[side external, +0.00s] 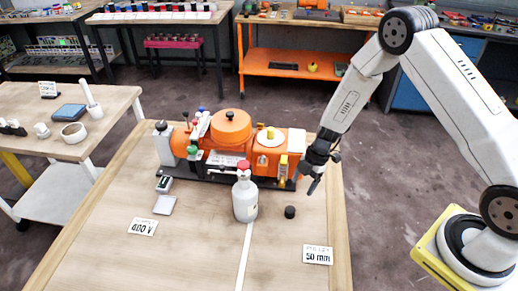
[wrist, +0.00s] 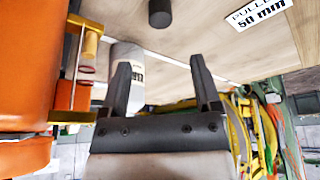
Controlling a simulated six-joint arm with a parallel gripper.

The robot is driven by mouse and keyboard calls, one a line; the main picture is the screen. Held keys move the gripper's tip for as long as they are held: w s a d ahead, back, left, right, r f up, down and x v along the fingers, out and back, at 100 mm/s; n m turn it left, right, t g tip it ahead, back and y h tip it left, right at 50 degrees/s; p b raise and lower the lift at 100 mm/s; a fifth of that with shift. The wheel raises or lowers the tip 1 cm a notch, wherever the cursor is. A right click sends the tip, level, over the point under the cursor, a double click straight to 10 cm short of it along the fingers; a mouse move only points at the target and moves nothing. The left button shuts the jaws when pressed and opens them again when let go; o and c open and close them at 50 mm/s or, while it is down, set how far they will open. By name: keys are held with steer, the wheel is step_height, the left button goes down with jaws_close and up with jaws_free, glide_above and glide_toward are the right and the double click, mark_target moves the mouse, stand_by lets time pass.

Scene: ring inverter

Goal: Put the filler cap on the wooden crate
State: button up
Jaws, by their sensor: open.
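No part is clearly marked as the filler cap. A small black cylinder (side external: 290,212) stands on the wooden table, right of the white bottle; it also shows at the top of the wrist view (wrist: 160,13). The orange machine (side external: 231,133) carries a large round orange lid and a small yellow knob (side external: 270,133) on a pale disc. I cannot make out a wooden crate in either view. My gripper (side external: 318,181) is at the machine's right end, above the table and apart from the black cylinder. In the wrist view its two fingers (wrist: 160,62) are spread with nothing held between them.
A white bottle (side external: 245,194) with a red top stands before the machine. Cards reading 400 V (side external: 143,227) and 50 mm (side external: 318,255) lie on the table (side external: 190,262). The front table area is mostly clear.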

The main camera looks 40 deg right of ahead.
steer(key=shift+v, duration=0.85)
steer(key=s+r+m+t+h, duration=0.1)
steer(key=s+r+m+h, duration=0.1)
steer(key=s+r+m, duration=0.4)
steer(key=s+r+m+t+h, duration=0.1)
steer(key=s+r+m+h, duration=0.1)
steer(key=s+r+m, duration=0.5)
steer(key=shift+a+r+m+t, duration=0.3)
steer(key=shift+r+m, duration=2.2)
steer(key=shift+r, duration=0.35)
